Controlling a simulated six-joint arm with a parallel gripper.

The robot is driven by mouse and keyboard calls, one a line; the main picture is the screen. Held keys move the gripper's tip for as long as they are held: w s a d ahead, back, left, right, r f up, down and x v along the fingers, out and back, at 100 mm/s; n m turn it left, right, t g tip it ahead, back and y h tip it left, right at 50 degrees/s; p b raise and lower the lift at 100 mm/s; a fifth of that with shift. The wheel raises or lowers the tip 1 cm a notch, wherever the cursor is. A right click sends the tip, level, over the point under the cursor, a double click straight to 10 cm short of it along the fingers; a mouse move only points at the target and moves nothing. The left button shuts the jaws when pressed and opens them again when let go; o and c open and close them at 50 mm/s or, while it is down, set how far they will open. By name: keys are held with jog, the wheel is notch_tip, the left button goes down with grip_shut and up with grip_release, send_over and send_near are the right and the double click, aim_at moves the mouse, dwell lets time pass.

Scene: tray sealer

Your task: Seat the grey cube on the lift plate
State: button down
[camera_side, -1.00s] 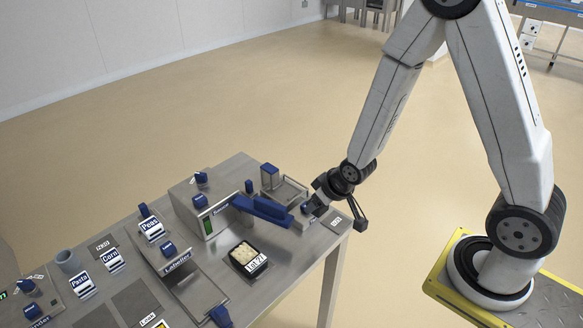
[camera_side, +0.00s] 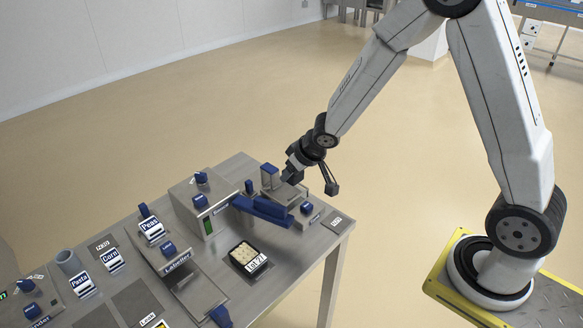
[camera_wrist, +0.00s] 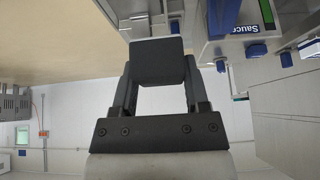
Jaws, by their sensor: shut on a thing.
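My gripper (camera_wrist: 157,90) is shut on a dark grey cube (camera_wrist: 157,62) in the wrist view, with one finger on each side of it. In the side view my gripper (camera_side: 289,180) is over the far right part of the bench, beside a small grey station with a blue-topped post (camera_side: 269,171). The cube is too small to make out clearly there. I cannot clearly pick out the lift plate; my gripper partly covers that station. I cannot tell how high the cube is above it.
A blue bar (camera_side: 262,209) and a block with a blue knob (camera_side: 307,209) are just in front of my gripper. A grey machine (camera_side: 203,207) stands to the left. A filled black tray (camera_side: 248,258) lies nearer. The bench's right edge is close.

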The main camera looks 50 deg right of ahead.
aim_at(280, 190)
jog(key=shift+w+d+f, duration=0.65)
jog(key=shift+w+f, duration=0.2)
jog(key=shift+w, duration=0.3)
jog(key=shift+w+d+f, duration=0.6)
jog(key=shift+w+f, duration=0.2)
jog(key=shift+w, duration=0.3)
jog(key=shift+w+d+f, duration=0.65)
jog(key=shift+w+f, duration=0.2)
jog(key=shift+w, duration=0.3)
jog(key=shift+f, duration=0.75)
jog(key=shift+f, duration=1.95)
jog(key=shift+f, duration=0.2)
grip_release()
jog(key=shift+s+f, duration=0.1)
